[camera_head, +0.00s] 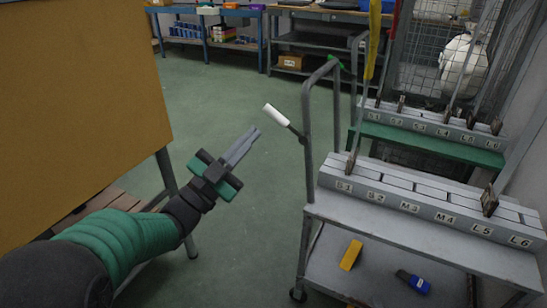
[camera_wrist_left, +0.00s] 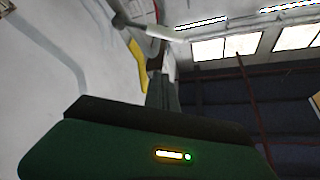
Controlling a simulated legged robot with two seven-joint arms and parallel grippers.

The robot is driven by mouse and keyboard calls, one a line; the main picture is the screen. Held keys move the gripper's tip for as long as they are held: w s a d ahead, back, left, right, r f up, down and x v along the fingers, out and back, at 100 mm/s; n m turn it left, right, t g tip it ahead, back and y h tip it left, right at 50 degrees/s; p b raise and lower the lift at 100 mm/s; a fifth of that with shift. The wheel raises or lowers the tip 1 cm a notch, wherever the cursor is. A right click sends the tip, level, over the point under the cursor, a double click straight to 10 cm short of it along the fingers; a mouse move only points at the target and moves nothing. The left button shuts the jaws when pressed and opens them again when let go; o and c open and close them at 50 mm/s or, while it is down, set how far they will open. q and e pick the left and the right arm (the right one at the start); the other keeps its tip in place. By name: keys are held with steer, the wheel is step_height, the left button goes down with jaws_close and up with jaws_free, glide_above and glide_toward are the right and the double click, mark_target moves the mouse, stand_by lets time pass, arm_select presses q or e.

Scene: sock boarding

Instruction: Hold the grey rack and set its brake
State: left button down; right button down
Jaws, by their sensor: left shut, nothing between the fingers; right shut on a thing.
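The grey rack (camera_head: 400,238) stands at the right, with a tall tubular handle frame (camera_head: 308,110) on its left side. A lever with a white grip (camera_head: 276,115) juts up and left from the frame's post; I take it for the brake. My left gripper (camera_head: 255,132) is shut and empty, its tips pointing up and right, just left of and below the white grip, apparently apart from it. In the left wrist view its fingers (camera_wrist_left: 160,90) are seen below a pale bar (camera_wrist_left: 152,32), probably the lever. My right gripper is not in view.
The rack's top carries a row of grey labelled bins (camera_head: 420,205); its lower shelf holds a yellow block (camera_head: 351,255) and a blue item (camera_head: 413,282). A green-shelved rack (camera_head: 430,145) stands behind it. A large ochre panel (camera_head: 75,120) fills the left. Green floor (camera_head: 235,90) between is clear.

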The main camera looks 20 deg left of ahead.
mark_target(272, 117)
steer(key=shift+s+f, duration=0.1)
steer(key=shift+f, duration=0.1)
arm_select(q)
steer(key=w, duration=0.3)
steer(key=w+d+r, duration=0.1)
steer(key=w, duration=0.2)
steer(key=w+d+r, duration=0.1)
steer(key=w, duration=0.2)
steer(key=shift+d, duration=0.2)
steer(key=shift+w+a+f, duration=0.1)
steer(key=shift+a+f, duration=0.15)
steer(key=shift+f, duration=0.2)
steer(key=shift+f, duration=0.1)
step_height(272, 117, down, 9)
steer(key=a+n+t+y, duration=0.1)
steer(key=n+t+y, duration=0.1)
steer(key=n+y, duration=1.1)
steer(key=shift+n, duration=3.8)
